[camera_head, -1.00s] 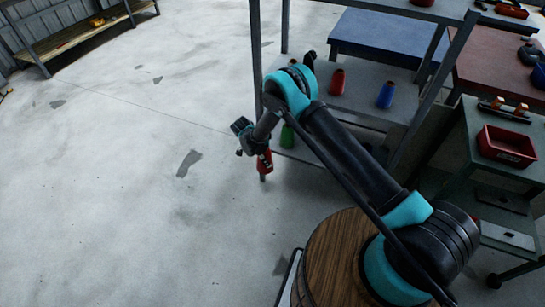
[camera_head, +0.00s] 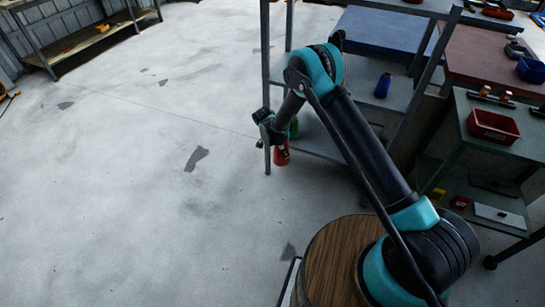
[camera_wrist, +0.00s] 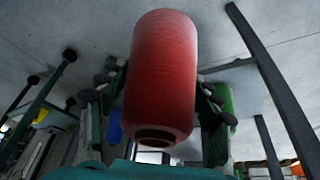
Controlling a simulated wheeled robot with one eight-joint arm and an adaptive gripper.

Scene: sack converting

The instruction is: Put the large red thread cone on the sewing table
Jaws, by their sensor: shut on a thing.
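A large red thread cone (camera_wrist: 162,75) fills the middle of the wrist view, with its hollow end toward the camera. My gripper (camera_wrist: 165,100) is shut on it, with fingers on both sides. In the head view the red cone (camera_head: 281,155) hangs below my gripper (camera_head: 275,138), beside the front post of the shelf rack and above the floor. I cannot make out the sewing table for certain in these views.
A metal shelf rack (camera_head: 266,75) stands just behind my gripper, holding a blue cone (camera_head: 383,85) and a green cone (camera_head: 294,128). A grey-green cart with a red bin (camera_head: 493,127) stands at right. A low bench (camera_head: 85,38) is at far left. The floor at left is clear.

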